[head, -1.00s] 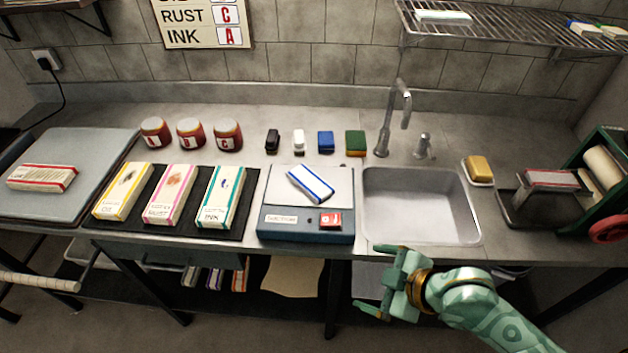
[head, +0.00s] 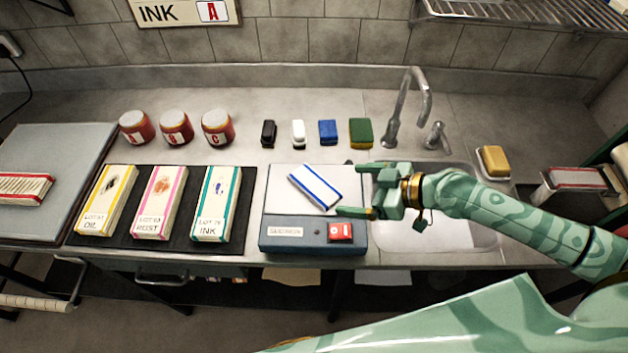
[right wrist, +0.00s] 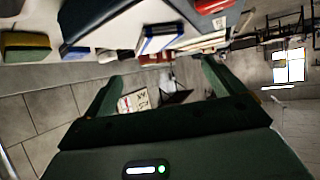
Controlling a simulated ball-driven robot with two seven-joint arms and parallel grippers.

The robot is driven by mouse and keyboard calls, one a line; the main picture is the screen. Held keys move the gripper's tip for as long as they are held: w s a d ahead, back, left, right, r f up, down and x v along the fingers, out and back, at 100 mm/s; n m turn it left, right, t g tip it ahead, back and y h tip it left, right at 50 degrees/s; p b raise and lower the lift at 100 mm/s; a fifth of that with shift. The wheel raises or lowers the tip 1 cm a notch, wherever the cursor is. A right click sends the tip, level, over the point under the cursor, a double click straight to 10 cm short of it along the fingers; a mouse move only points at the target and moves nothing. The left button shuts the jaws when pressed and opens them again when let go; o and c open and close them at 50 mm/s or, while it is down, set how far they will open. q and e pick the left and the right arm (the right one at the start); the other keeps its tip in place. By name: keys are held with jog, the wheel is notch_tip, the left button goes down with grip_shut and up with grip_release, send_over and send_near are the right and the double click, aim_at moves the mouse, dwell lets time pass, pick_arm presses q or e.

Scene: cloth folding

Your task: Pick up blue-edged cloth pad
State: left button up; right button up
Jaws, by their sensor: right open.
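The blue-edged cloth pad (head: 315,188) is white with blue stripes along its long edges. It lies at a slant on the pale plate of the blue scale (head: 285,246). My right gripper (head: 354,190) is open and empty just right of the pad, its two fingers pointing left toward it. The near fingertip is close to the pad's lower right end; I cannot tell the height gap. In the right wrist view the pad (right wrist: 160,38) shows beyond the open fingers (right wrist: 160,75). My left gripper is not in view.
A black mat (head: 186,236) with several labelled packs lies left of the scale. The sink (head: 482,238) and faucet (head: 408,100) are right, under and behind my right arm. Small blocks, including a blue one (head: 327,132), and jars (head: 217,127) stand behind.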

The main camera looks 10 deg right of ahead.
aim_at(315, 185)
jog(key=x, duration=0.4)
jog(key=shift+w+a+f, duration=0.2)
jog(key=x, duration=0.5)
jog(key=shift+w, duration=0.3)
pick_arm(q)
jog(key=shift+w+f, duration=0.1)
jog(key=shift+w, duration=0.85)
pick_arm(e)
jog(key=shift+s+f, duration=0.1)
jog(key=c, duration=1.1)
jog(key=shift+c, duration=0.5)
